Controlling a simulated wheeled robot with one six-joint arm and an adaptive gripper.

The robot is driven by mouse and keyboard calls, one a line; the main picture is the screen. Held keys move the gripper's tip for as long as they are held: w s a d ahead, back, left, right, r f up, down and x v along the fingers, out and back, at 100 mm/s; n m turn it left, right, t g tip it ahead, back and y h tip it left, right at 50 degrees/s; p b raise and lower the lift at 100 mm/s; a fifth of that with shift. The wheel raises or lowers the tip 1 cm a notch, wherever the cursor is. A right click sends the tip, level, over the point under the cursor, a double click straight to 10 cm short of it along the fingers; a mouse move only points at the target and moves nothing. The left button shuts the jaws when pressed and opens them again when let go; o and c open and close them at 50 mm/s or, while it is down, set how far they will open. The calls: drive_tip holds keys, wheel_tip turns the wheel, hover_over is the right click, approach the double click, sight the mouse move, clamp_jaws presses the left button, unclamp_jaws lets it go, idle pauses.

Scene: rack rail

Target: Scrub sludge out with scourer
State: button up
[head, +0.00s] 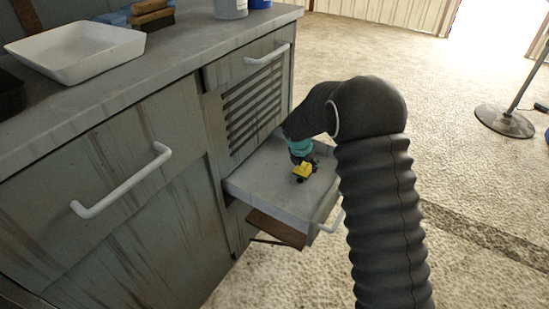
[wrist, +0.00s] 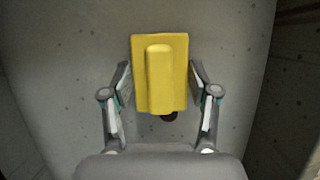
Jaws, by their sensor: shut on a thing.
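The scourer (wrist: 160,80) is a yellow block with a raised rounded ridge. It also shows small in the head view (head: 302,171). My gripper (head: 306,164) is shut on it, with one finger on each side in the wrist view. My gripper is over the open drawer (head: 257,187), a grey tray pulled out of the cabinet. A dark round patch (wrist: 168,116), perhaps sludge, shows just below the scourer's lower edge; the rest of it may be hidden underneath. I cannot tell whether the scourer touches the drawer floor.
The drawer walls rise at both sides in the wrist view. A brown board (head: 275,229) juts out below the drawer. The counter holds a white tray (head: 75,50), brushes (head: 150,15) and a grey container (head: 231,8). A stand base (head: 504,121) is on the floor at right.

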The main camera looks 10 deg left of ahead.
sight(317, 172)
drive_tip(key=d, duration=0.2)
drive_tip(key=s+d+p, duration=0.1)
drive_tip(key=d, duration=0.1)
drive_tip(key=shift+s, duration=0.2)
drive_tip(key=shift+a+r, duration=0.15)
drive_tip(key=shift+r, duration=0.5)
drive_tip(key=shift+a+r, duration=0.15)
drive_tip(key=shift+r, duration=0.45)
wheel_tip(317, 172, up, 2)
drive_tip(key=shift+d+r, duration=0.1)
drive_tip(key=shift+d, duration=0.05)
drive_tip(key=shift+r, duration=1.7)
